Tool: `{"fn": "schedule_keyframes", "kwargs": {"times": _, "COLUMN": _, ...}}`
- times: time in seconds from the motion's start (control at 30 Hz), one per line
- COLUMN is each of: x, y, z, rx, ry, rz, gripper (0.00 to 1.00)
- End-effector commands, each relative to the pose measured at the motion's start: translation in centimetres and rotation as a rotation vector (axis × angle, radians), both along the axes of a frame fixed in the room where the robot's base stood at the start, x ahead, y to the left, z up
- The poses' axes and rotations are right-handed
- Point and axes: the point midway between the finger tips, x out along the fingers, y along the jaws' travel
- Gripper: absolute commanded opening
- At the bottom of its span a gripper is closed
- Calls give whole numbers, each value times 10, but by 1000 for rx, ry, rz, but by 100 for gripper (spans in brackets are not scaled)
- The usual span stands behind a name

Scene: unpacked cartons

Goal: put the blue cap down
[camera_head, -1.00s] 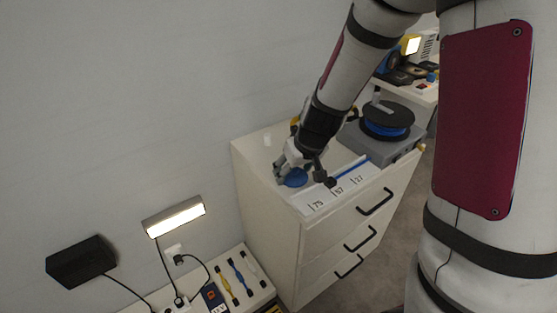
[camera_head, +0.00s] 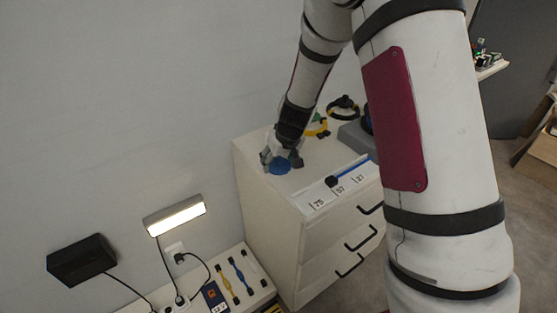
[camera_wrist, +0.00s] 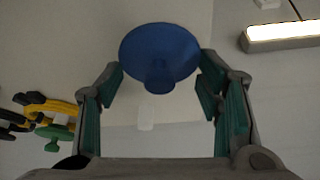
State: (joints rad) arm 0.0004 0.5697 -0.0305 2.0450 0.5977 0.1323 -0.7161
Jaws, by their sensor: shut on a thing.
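The blue cap (camera_head: 280,168) shows over the white cabinet top (camera_head: 250,150), toward its left side. It is a round disc with a short stem in the wrist view (camera_wrist: 160,48). My gripper (camera_head: 281,161) is shut on the cap, with a finger at each side of the disc; the fingers show in the wrist view (camera_wrist: 160,75). The head view does not make clear whether the cap touches the cabinet top. My fingers hide part of the cap in that view.
A tray with a blue rod (camera_head: 352,169) and number labels (camera_head: 338,190) lies along the cabinet's front edge. A lit lamp (camera_head: 174,217) is on the wall at left. Cabinet top between cap and tray is clear.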

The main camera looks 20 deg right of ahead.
Motion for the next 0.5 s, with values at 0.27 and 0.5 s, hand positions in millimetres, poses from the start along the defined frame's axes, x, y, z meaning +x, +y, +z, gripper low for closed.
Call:
{"fn": "schedule_keyframes", "kwargs": {"times": 0.27, "x": 0, "y": 0, "z": -3, "rx": 0, "ry": 0, "rz": 0, "gripper": 62}}
{"fn": "schedule_keyframes", "kwargs": {"times": 0.5, "x": 0, "y": 0, "z": -2, "rx": 0, "ry": 0, "rz": 0, "gripper": 80}}
